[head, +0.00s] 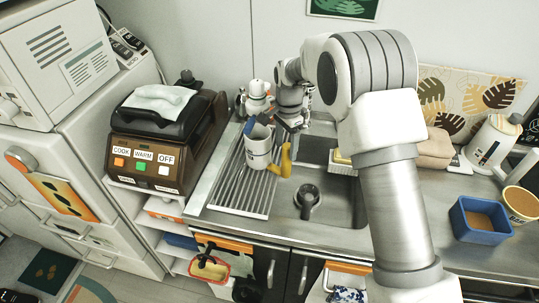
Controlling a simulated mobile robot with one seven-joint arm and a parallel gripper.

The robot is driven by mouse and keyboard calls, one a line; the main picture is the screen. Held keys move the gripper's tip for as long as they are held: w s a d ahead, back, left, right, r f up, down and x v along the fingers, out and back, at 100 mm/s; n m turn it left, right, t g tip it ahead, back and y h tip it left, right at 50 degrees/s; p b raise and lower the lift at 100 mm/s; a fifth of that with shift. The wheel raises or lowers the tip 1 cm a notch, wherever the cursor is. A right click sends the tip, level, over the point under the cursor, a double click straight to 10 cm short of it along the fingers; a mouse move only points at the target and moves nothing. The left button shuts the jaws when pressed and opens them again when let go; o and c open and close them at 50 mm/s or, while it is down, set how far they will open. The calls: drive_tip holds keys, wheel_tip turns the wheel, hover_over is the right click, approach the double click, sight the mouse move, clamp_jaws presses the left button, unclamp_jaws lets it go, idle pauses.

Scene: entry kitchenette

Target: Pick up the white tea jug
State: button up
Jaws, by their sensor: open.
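A small white, rounded vessel with a knob on top (257,93) stands at the back left of the sink, behind the drain rack; it could be the tea jug. A taller white jug-like vessel (490,143) with a dark handle stands at the far right of the counter, and I cannot tell for certain which is the tea jug. My gripper (292,122) points down, just right of the small vessel and above the back of the sink. It is open and appears empty. My arm hides part of the back counter.
A white cup holding utensils (259,146) stands on the drain rack (240,190), near my gripper. A yellow object (286,160) is beside it. The sink (333,205) lies to the right. A black-and-brown cooker (160,140) is left; a blue bin (480,220) is right.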

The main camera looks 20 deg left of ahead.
sight(286, 160)
drive_tip(key=shift+s+d+f+p, duration=0.1)
drive_tip(key=shift+f+p, duration=0.05)
drive_tip(key=shift+f, duration=1.35)
drive_tip(key=shift+d+f+p, duration=0.1)
drive_tip(key=shift+f+p, duration=0.05)
drive_tip(key=shift+f, duration=1.35)
clamp_jaws()
drive_tip(key=shift+r, duration=0.1)
